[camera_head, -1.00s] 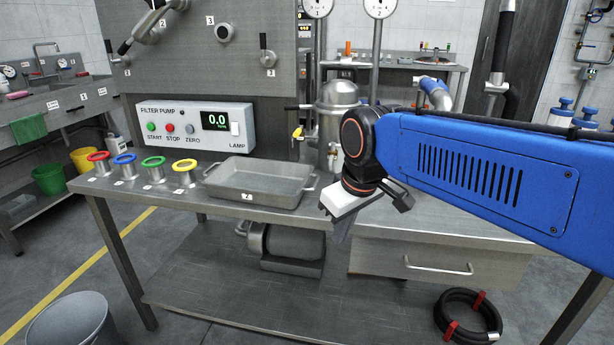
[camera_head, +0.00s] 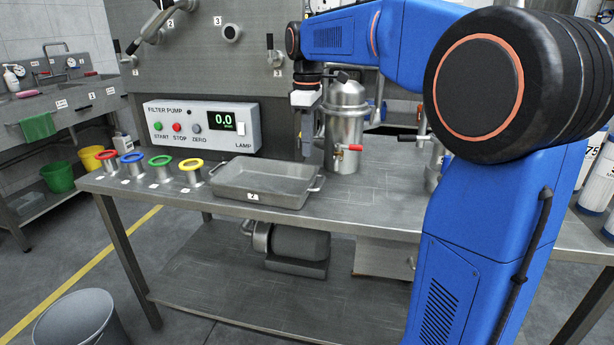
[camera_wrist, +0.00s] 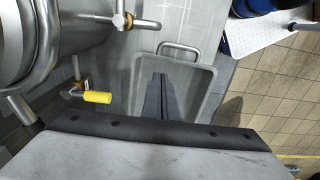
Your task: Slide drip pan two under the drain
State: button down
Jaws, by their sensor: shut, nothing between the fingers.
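Drip pan two (camera_head: 262,196), a grey rectangular tray with end handles and a "2" tag, sits on the steel bench. In the wrist view the pan (camera_wrist: 206,84) lies beyond my fingers, its handle at the far end. My gripper (camera_head: 308,152) points down near the pan's right rear, left of a steel vessel (camera_head: 346,112). In the wrist view my gripper (camera_wrist: 161,78) is shut and empty, its fingers overlapping the pan; contact cannot be judged. A valve with a yellow handle (camera_wrist: 97,97) is left of them. Which outlet is the drain is unclear.
A red-handled valve (camera_head: 348,148) is on the vessel's front. Several coloured-ring cups, including a yellow one (camera_head: 191,165), stand left of the pan. The filter pump panel (camera_head: 203,127) is behind it. Bare bench (camera_head: 375,190) lies to its right.

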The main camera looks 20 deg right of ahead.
aim_at(376, 197)
notch_tip(376, 197, down, 10)
jog(key=shift+w+r, duration=0.1)
jog(key=shift+w, duration=0.05)
dwell(0.4)
jog(key=s+d, duration=0.3)
jog(key=d, duration=0.2)
jog(key=s+d, duration=0.4)
jog(key=d, duration=0.1)
jog(key=s+d, duration=0.4)
jog(key=d, duration=0.1)
jog(key=shift+s+d, duration=0.25)
jog(key=shift+d, duration=0.1)
